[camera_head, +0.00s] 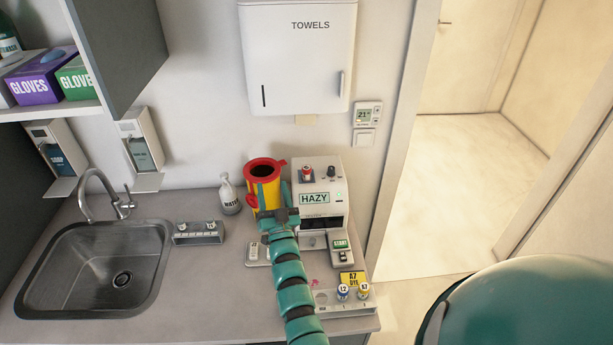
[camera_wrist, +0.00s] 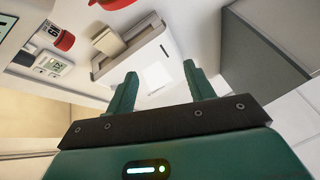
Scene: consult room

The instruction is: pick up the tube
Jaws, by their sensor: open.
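A small tube with a red cap (camera_head: 306,173) stands upright on top of the white machine marked HAZY (camera_head: 335,180). In the wrist view, a red-capped, labelled item (camera_wrist: 63,41) that looks like this tube is at the upper left, outside the jaws. My gripper (camera_head: 274,188) is in front of the yellow and red bin, left of the tube, with its fingers pointing up in the picture. In the wrist view my gripper (camera_wrist: 160,76) is open, with nothing between the fingers. Its distance from the tube is hard to judge.
The yellow bin with a red rim (camera_head: 264,167) stands close behind my gripper. A white bottle (camera_head: 229,196), a small rack (camera_head: 198,233) and a sink (camera_head: 100,265) are to the left. A rack with vials (camera_head: 325,303) stands at the front right. The towel dispenser (camera_head: 297,60) hangs above.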

